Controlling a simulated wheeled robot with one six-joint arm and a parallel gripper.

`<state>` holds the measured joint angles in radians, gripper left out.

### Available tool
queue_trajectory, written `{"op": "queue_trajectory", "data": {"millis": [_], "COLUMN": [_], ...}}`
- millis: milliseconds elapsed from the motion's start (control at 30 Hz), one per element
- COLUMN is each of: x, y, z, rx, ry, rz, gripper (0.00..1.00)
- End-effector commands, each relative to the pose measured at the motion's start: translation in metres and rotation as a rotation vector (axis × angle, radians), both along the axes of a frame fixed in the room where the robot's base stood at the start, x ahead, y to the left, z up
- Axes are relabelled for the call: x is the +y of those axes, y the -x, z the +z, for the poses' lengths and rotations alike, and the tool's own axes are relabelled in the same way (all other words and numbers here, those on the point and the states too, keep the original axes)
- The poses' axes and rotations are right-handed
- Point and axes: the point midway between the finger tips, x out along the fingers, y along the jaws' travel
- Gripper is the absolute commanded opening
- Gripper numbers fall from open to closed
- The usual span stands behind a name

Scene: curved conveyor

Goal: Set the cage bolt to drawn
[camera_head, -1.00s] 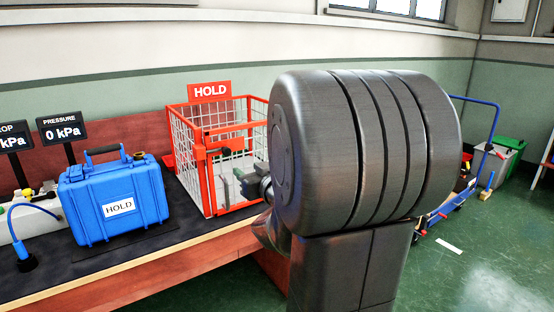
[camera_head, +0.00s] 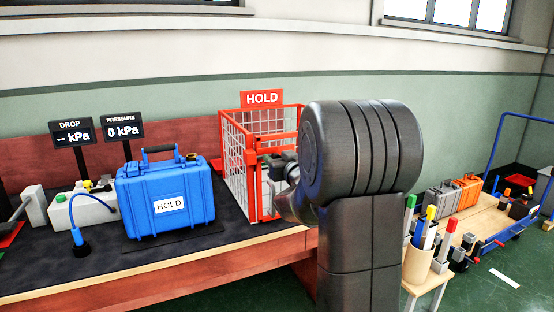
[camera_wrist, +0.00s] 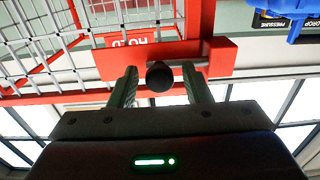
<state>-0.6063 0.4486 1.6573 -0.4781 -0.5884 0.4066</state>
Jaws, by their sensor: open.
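The red cage (camera_head: 224,140) with white mesh walls and a HOLD sign (camera_head: 262,98) stands on the bench, partly hidden behind my arm. In the wrist view, which looks upside down, the cage's red frame (camera_wrist: 201,20) carries a red bolt block (camera_wrist: 222,55) with a round black knob (camera_wrist: 160,77). My gripper (camera_wrist: 161,72) is open, with one finger on each side of the knob. Small gaps seem to remain between knob and fingers; contact cannot be told. In the head view my gripper (camera_head: 279,164) is at the cage front, mostly covered by my arm.
A blue case (camera_head: 165,203) labelled HOLD sits left of the cage on the black bench mat (camera_head: 105,262). Gauge displays (camera_head: 123,127) stand behind it.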

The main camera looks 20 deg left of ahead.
Motion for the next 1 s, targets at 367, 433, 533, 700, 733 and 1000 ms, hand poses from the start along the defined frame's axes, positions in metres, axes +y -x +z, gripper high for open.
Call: {"op": "queue_trajectory", "data": {"millis": [367, 433, 533, 700, 733, 1000], "x": [0.004, 0.004, 0.004, 0.004, 0.003, -0.019], "y": [-0.004, -0.003, -0.003, -0.004, -0.004, -0.03], "z": [0.0, 0.0, 0.0, 0.0, 0.0, 0.002], "rx": [0.0, 0.0, 0.0, 0.0, 0.0, 0.0], "ry": [0.0, 0.0, 0.0, 0.0, 0.0, 0.001], "rz": [0.0, 0.0, 0.0, 0.0, -0.001, -0.004], "gripper": [0.42, 0.28, 0.09, 0.0, 0.0, 0.0]}}
